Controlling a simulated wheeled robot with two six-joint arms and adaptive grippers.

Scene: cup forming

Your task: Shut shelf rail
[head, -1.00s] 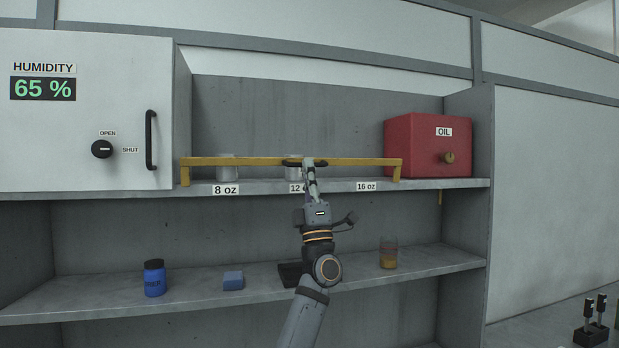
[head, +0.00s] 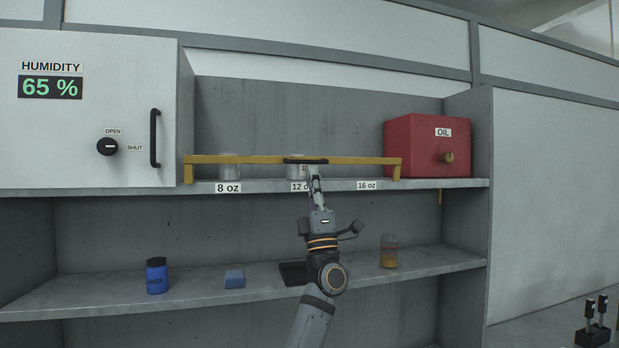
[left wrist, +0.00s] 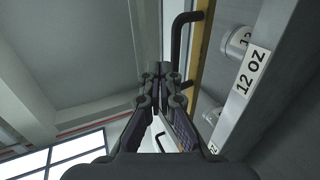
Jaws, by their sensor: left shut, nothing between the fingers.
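The yellow shelf rail (head: 240,159) runs across the front of the upper shelf, its bent ends reaching down to about the shelf edge. Its black handle (head: 306,161) is at the middle. My left gripper (head: 315,178) is shut and empty just below the handle; whether it touches is hard to tell. In the left wrist view, the closed fingers (left wrist: 160,70) are beside the rail (left wrist: 201,45) and its black handle (left wrist: 178,42), seemingly with a gap. My right gripper is not in view.
A red OIL box (head: 428,149) is at the right end, a white humidity cabinet (head: 90,110) at left. The lower shelf holds a blue bottle (head: 157,277), a blue block (head: 234,279) and a jar (head: 389,252).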

